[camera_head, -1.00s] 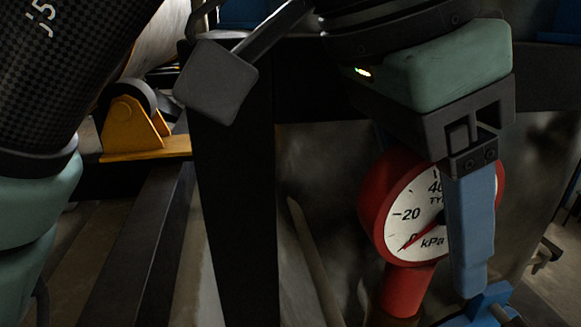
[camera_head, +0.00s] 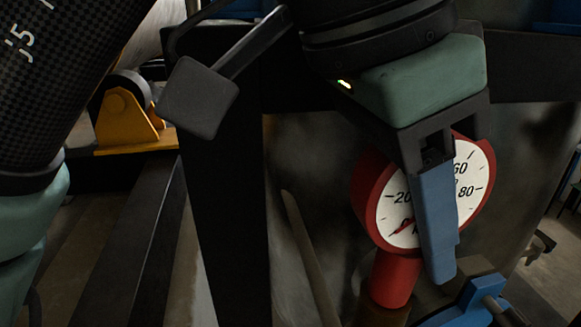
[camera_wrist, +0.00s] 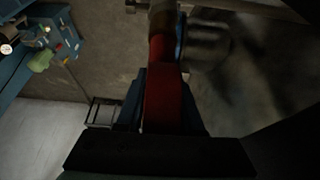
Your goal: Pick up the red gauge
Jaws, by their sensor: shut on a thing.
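The red gauge (camera_head: 375,205) has a round red case, a white dial marked in kPa, and a red stem below. In the head view my gripper (camera_head: 437,225) is over it, with one blue finger lying across the dial. The other finger is hidden behind the gauge. In the wrist view the red gauge (camera_wrist: 163,100) is seen edge-on between the blue fingers of my gripper (camera_wrist: 163,105), which is shut on it. The gauge's stem meets a brownish pipe fitting (camera_head: 388,298); I cannot tell whether they are still joined.
A blue valve-like part (camera_head: 478,303) stands close to the right of the stem. A dark upright beam (camera_head: 225,200) is to the left. A yellow roller bracket (camera_head: 125,122) is farther left. A blue workbench (camera_wrist: 40,50) shows in the wrist view.

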